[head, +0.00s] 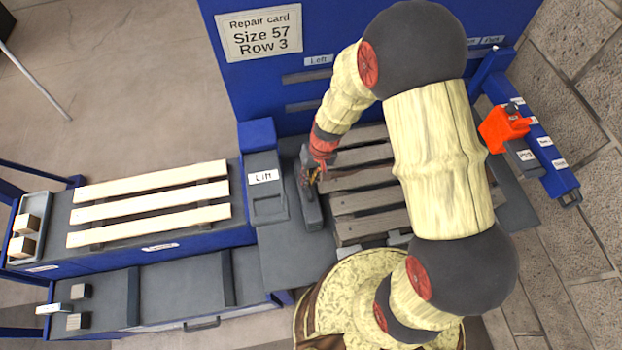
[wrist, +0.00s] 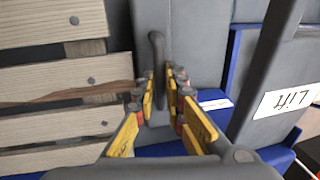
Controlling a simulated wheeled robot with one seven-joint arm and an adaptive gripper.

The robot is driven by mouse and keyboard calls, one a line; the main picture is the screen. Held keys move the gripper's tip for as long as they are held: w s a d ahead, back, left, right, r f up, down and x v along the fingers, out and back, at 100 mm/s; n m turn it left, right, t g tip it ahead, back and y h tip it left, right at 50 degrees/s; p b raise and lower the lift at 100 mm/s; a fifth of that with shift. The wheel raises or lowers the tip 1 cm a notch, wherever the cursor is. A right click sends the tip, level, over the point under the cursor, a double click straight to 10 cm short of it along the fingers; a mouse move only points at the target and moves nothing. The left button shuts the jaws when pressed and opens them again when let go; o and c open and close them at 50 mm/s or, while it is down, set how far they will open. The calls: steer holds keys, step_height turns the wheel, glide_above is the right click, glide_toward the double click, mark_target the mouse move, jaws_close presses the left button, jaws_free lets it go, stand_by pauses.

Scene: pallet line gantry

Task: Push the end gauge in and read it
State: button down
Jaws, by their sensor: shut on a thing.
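The end gauge (head: 313,216) looks like a dark grey block with an upright handle, standing at the left end of the worn pallet (head: 358,202). In the wrist view its handle (wrist: 156,46) rises between the yellow finger pads. My gripper (head: 311,181) is shut on this handle, and it also shows in the wrist view (wrist: 158,88). The gauge's body lies beside the pallet board ends; whether it touches them I cannot tell. No reading can be made out on it. In the wrist view one pallet board (wrist: 75,94) has a jagged brown break.
A repair card (head: 260,33) reads "Size 57 Row 3" on the blue panel. A grey "Lift" panel (head: 267,206) stands left of the gauge. Pale planks (head: 150,204) lie further left. An orange tool (head: 505,128) sits at right. My arm covers much of the pallet.

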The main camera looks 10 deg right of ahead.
steer(key=c, duration=1.8)
jaws_free()
steer(key=shift+c, duration=0.2)
step_height(320, 180, up, 12)
steer(key=d, duration=0.2)
steer(key=shift+d, duration=0.15)
steer(key=shift+f, duration=0.1)
